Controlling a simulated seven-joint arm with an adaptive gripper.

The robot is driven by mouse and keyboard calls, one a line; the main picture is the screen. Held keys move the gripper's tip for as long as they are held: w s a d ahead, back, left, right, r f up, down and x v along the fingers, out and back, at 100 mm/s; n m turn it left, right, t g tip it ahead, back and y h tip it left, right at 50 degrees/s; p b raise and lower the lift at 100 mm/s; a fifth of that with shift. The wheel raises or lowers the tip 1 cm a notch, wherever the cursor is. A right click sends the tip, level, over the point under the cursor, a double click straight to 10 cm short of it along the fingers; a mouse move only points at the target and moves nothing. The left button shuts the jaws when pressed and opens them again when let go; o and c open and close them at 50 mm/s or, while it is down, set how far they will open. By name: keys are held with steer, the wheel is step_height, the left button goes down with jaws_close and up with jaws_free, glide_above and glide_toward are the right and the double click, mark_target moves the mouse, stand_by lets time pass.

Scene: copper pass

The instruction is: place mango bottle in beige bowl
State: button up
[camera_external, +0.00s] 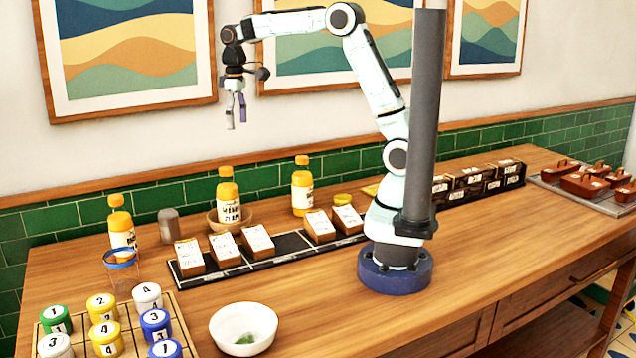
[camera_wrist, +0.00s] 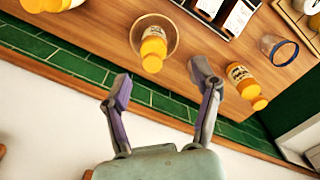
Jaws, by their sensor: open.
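Three orange-yellow bottles with yellow caps stand along the wall; their label wording is too small to read surely. The middle bottle (camera_external: 228,203) stands upright in a tan-beige bowl (camera_external: 213,223). In the wrist view this bottle (camera_wrist: 153,50) rises from the bowl (camera_wrist: 174,30). The left bottle (camera_external: 121,232) stands behind a glass and shows at right in the wrist view (camera_wrist: 240,78). The right bottle (camera_external: 302,190) is partly cut off at top left in the wrist view (camera_wrist: 45,4). My gripper (camera_external: 236,117) is open and empty, high above the bottles; its fingers (camera_wrist: 162,84) touch nothing.
A white bowl (camera_external: 226,327) with something green inside stands at the front. A dark tray (camera_external: 290,246) holds several labelled boxes. A wooden board with numbered jars (camera_external: 103,308), a glass (camera_external: 122,278) and a grey shaker (camera_external: 169,226) are at left. The front right tabletop is clear.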

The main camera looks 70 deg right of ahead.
steer(key=s+a+f, duration=0.1)
steer(key=s+a, duration=0.1)
steer(key=s, duration=0.7)
steer(key=s+a+f, duration=0.2)
steer(key=s+a, duration=0.1)
steer(key=s, duration=0.6)
steer(key=s+a+f+n, duration=0.1)
steer(key=s+a, duration=0.1)
steer(key=s, duration=0.7)
steer(key=shift+a+f+y, duration=0.2)
steer(key=shift+f+y, duration=0.15)
steer(key=shift+y, duration=0.05)
